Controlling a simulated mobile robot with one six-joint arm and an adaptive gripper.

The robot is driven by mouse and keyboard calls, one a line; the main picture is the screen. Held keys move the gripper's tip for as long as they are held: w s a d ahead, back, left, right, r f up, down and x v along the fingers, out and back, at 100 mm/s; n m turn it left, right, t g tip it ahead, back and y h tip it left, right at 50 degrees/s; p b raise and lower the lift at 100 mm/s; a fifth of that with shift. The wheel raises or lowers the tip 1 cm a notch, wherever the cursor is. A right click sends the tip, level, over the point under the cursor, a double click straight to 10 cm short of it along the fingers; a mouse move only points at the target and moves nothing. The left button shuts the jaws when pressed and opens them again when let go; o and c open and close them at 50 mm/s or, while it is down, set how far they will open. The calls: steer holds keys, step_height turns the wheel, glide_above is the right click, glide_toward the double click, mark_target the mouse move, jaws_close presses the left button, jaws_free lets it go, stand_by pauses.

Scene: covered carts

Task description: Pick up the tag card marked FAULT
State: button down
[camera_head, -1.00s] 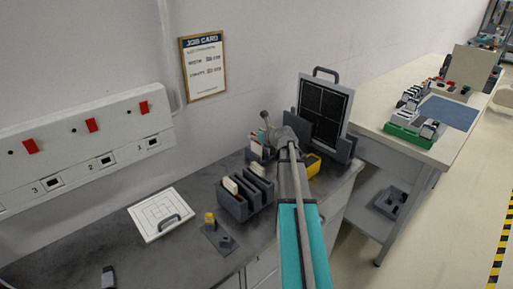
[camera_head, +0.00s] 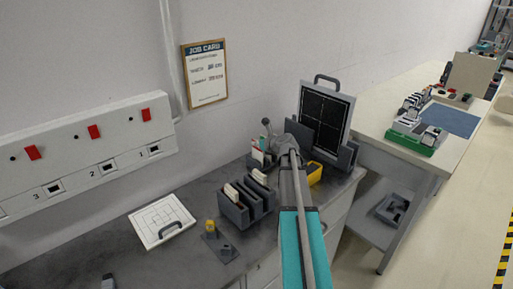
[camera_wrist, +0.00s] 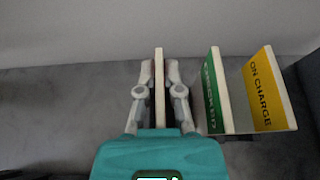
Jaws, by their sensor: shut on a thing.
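In the wrist view, my gripper (camera_wrist: 159,85) is shut on a thin card (camera_wrist: 159,90) seen edge-on, with a finger on each side. A sliver of red shows along its left side, but its marking cannot be read. To its right, apart from the fingers, stand a green card marked CHECKED (camera_wrist: 215,92) and a yellow card marked ON CHARGE (camera_wrist: 268,92). In the head view, the upright cards (camera_head: 257,152) are small beside my gripper, whose fingers are mostly hidden by the arm.
On the dark bench, a slotted grey holder (camera_head: 237,213) with cards stands in front. A white panel with a handle (camera_head: 161,222) lies to the left. A black framed panel (camera_head: 325,115) and a yellow bin (camera_head: 314,173) stand right of the arm. The wall is close behind.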

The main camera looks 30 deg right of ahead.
steer(key=shift+r, duration=0.15)
steer(key=shift+r+p, duration=1)
steer(key=shift+p, duration=0.05)
steer(key=s+r+p, duration=1)
steer(key=s, duration=0.4)
steer(key=shift+r+p, duration=0.35)
steer(key=shift+p, duration=0.05)
